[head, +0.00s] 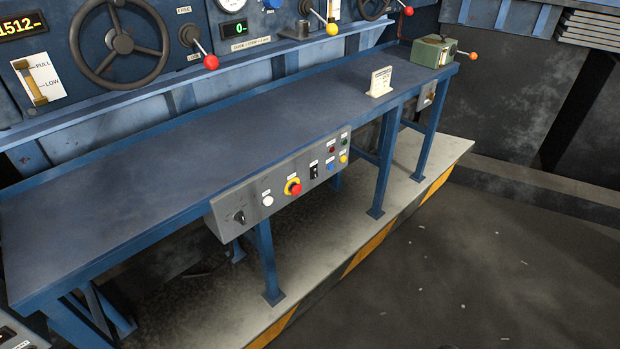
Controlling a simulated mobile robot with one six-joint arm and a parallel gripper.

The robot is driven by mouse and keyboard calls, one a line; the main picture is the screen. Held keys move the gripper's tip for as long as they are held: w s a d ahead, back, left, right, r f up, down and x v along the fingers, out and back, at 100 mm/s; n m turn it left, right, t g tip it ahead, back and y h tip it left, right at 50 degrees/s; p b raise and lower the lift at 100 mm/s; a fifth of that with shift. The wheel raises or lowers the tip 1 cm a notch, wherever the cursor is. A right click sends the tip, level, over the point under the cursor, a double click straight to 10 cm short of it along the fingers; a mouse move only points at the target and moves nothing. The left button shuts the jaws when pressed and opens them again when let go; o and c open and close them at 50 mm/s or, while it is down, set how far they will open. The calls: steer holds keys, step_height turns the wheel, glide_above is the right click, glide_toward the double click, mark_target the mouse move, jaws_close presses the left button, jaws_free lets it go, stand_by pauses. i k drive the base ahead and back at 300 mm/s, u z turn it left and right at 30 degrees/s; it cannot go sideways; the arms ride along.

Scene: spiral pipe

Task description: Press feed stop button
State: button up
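A grey control panel (222,208) is fixed to the front edge of the blue bench. My gripper is not in view.
The bench (180,165) has a white sign (380,82) and a green box (433,52) on top. Handwheels and ball-ended levers are on the wall behind. A raised pale platform (415,190) with a striped edge lies below. The dark floor at right is open.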

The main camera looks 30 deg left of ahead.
mark_target(296, 189)
steer(key=u, duration=0.05)
steer(key=i, duration=1.35)
steer(key=z, duration=0.4)
steer(key=k, duration=0.1)
steer(key=u, duration=2.6)
steer(key=k, duration=0.4)
steer(key=u, duration=0.15)
